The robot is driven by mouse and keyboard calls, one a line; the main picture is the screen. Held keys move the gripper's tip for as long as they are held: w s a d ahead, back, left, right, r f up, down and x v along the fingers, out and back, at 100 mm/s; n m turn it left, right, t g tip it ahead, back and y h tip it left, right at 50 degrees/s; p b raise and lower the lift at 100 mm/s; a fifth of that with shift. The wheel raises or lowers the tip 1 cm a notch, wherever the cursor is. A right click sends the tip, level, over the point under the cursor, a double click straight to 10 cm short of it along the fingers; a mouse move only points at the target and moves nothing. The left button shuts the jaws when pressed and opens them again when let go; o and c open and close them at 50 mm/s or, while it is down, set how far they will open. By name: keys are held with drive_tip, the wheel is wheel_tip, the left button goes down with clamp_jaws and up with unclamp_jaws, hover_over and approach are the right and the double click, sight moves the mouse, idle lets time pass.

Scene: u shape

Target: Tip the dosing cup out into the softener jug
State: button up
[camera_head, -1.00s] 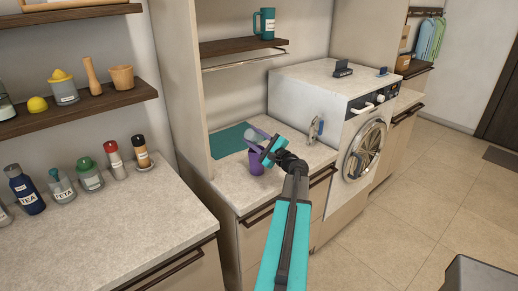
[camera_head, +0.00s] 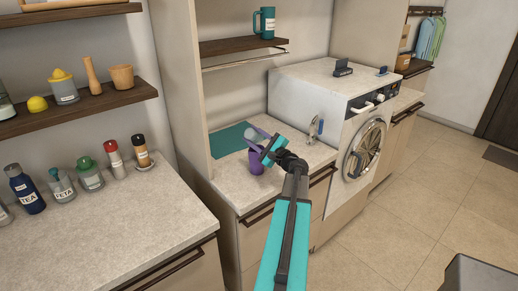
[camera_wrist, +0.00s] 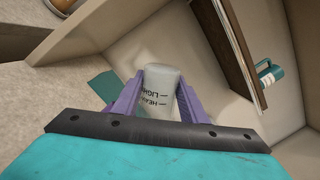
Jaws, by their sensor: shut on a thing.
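The dosing cup (camera_wrist: 161,88) is whitish with dark marks and lettering, and is held between the purple fingers of my gripper (camera_wrist: 158,98) in the wrist view. In the head view the cup (camera_head: 256,134) looks tilted and is partly hidden by my gripper (camera_head: 262,143), which is shut on it.
A shelf (camera_head: 240,46) with a teal mug (camera_head: 264,23) is above. Labelled bottles line the left counter.

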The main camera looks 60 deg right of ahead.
sight(248, 138)
drive_tip(key=shift+a+f+n+b, duration=0.2)
drive_tip(key=shift+f+n+b, duration=0.05)
drive_tip(key=shift+n+b, duration=0.2)
drive_tip(key=n+b, duration=0.1)
drive_tip(key=n, duration=0.1)
drive_tip(key=a+n+b, duration=0.1)
drive_tip(key=n, duration=0.1)
drive_tip(key=shift+w+a+f+y+b, duration=0.2)
drive_tip(key=shift+f+y+b, duration=0.1)
drive_tip(key=shift+f, duration=0.1)
drive_tip(key=shift+r+n, duration=0.15)
drive_tip(key=shift+n, duration=0.3)
drive_tip(key=shift+a+n, duration=0.15)
drive_tip(key=shift+n, duration=0.15)
drive_tip(key=shift+w+a+f+n+y+b, duration=0.1)
drive_tip(key=shift+a+f+n+y+b, duration=0.2)
drive_tip(key=shift+n+b, duration=0.35)
drive_tip(key=shift+a+r+n, duration=0.1)
drive_tip(key=shift+r+n, duration=0.4)
drive_tip(key=shift+n, duration=0.45)
drive_tip(key=n, duration=0.1)
drive_tip(key=a+f+n+b, duration=0.1)
drive_tip(key=n, duration=0.1)
drive_tip(key=n+b, duration=0.1)
drive_tip(key=shift+w+a+f+y, duration=0.15)
drive_tip(key=shift+a+f+y, duration=0.1)
drive_tip(key=shift+y, duration=0.15)
